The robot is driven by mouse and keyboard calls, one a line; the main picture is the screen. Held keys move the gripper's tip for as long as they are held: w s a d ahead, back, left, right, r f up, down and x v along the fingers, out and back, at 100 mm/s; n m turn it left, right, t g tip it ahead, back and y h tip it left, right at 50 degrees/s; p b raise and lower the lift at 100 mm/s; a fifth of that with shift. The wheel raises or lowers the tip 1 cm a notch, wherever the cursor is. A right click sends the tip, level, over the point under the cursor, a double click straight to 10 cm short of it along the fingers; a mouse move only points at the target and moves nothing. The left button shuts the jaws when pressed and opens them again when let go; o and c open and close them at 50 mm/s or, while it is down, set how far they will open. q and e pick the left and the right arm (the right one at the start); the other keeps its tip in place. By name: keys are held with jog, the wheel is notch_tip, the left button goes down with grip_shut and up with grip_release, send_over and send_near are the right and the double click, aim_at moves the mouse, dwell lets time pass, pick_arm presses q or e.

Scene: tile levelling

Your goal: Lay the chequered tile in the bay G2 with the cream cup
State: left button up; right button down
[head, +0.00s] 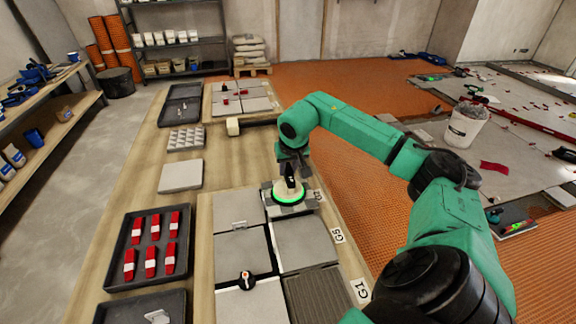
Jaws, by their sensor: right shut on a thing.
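My right gripper (289,165) is shut on the dark handle of the cream cup (288,194), which has a glowing green ring. The cup sits on a grey tile (310,204), at the far right of the near panel; cup and gripper hide much of its face. I cannot tell whether this tile rests down or hangs slightly above. A tile with a chequer-like pattern of light and dark facets (186,139) lies on the bench at the left. The label by the cup's tile is partly hidden; labels G5 (338,236) and G1 (360,290) show nearer. My left gripper is not in view.
A plain tile (181,176) lies on the bench. A black tray (119,278) holds several red wedges. A white bucket (466,124) stands at the right.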

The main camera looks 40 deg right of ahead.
jog(key=shift+f+b, duration=0.5)
jog(key=shift+f, duration=0.25)
dwell(1.2)
jog(key=c, duration=0.6)
grip_release()
jog(key=shift+s, duration=0.1)
jog(key=v, duration=1.4)
jog(key=shift+r, duration=0.25)
jog(key=shift+s+a, duration=0.1)
jog(key=shift+s, duration=0.05)
